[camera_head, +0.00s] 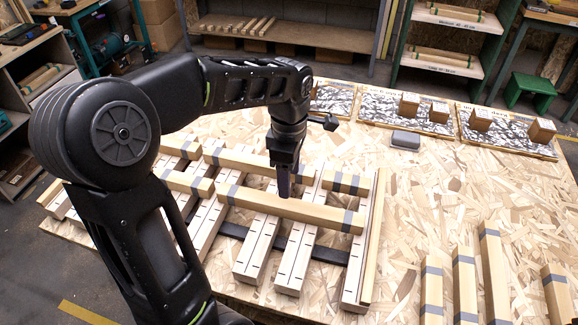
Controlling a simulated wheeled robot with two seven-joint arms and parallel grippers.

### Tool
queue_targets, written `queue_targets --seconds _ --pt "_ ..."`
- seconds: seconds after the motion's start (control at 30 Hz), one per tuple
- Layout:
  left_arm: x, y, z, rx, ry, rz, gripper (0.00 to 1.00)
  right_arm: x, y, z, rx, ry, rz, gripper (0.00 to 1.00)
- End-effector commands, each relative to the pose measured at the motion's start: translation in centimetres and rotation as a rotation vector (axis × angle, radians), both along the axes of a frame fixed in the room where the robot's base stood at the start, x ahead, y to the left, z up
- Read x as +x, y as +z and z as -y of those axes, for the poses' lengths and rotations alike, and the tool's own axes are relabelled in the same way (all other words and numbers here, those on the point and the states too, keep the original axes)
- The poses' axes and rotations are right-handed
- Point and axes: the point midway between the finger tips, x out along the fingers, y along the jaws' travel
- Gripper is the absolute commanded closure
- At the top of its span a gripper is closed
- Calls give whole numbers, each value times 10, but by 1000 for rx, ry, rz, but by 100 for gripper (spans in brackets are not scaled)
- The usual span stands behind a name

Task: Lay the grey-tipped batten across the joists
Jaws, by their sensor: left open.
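My left gripper (284,190) points down at the middle of a long grey-tipped batten (315,213). The batten lies across the pale joists (257,250), with a dark grey band near each end. The gripper is open; its fingertips are at the batten, partly hiding its middle, and I cannot tell whether they touch it. Other grey-banded battens (240,161) lie across the joists farther back and to the left. Several more grey-tipped battens (493,275) lie apart from the frame at the right front of the board. My right gripper is not in view.
The chipboard top (410,200) is clear between the joists and the loose battens. A grey box (405,140) and foil-covered panels (375,106) with small wooden blocks (409,105) are at the back. Shelves (455,45) stand beyond. My left arm hides the left side.

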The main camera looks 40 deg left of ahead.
Motion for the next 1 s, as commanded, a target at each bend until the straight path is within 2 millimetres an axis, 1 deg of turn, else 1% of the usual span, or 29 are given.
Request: queue_targets --seconds 0.03,0.1,0.2,0.3,1.0 --pt "1 9 0 0 0 4 42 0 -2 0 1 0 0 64" --pt "1 20 0 0 0 3 42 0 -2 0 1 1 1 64" --pt "0 30 0 0 0 1 42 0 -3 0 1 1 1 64" --pt "0 34 0 0 0 -1 42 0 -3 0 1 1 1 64" --pt "0 34 0 0 0 -1 42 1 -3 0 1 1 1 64"
